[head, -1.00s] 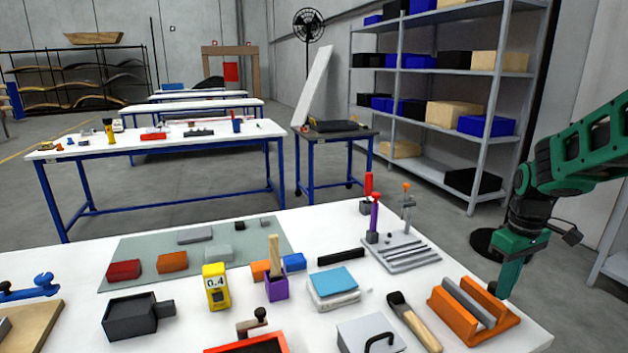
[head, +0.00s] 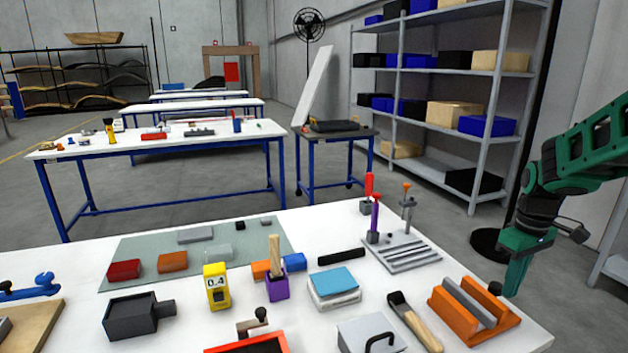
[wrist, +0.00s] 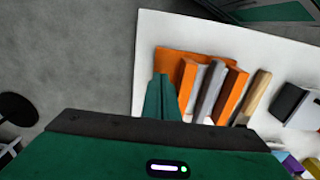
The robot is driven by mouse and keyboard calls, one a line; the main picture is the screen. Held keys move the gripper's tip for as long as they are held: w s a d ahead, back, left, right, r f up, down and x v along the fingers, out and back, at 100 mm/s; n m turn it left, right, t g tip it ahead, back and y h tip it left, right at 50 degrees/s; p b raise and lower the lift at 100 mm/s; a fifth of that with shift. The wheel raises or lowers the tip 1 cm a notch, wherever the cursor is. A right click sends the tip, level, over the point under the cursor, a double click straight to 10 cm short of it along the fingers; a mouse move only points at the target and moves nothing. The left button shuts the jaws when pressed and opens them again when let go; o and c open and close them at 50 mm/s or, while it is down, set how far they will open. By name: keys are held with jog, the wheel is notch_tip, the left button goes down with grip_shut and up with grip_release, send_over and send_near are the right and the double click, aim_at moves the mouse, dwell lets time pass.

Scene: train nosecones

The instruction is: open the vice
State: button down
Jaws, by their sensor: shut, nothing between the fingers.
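An orange block with two raised walls and a grey bar between them (head: 478,308), which looks like the vice, sits at the right end of the near white table. A small dark knob (head: 494,288) shows at its far end. The vice also shows in the wrist view (wrist: 187,88), just right of my fingers. My green gripper (head: 513,290) points down at the table's right edge, beside the knob end of the vice. Its fingers are shut with nothing between them; they also show in the wrist view (wrist: 162,98). I cannot tell whether they touch the vice.
A wooden-handled tool (head: 418,325) and a grey box with a black handle (head: 370,336) lie left of the vice. A grey rack with upright tools (head: 402,250) stands behind it. Open floor lies beyond the table's right edge.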

jog(key=shift+w+d, duration=0.2)
jog(key=shift+d, duration=0.05)
dwell(0.3)
jog(key=shift+s+d, duration=0.3)
notch_tip(320, 180, up, 6)
dwell(0.7)
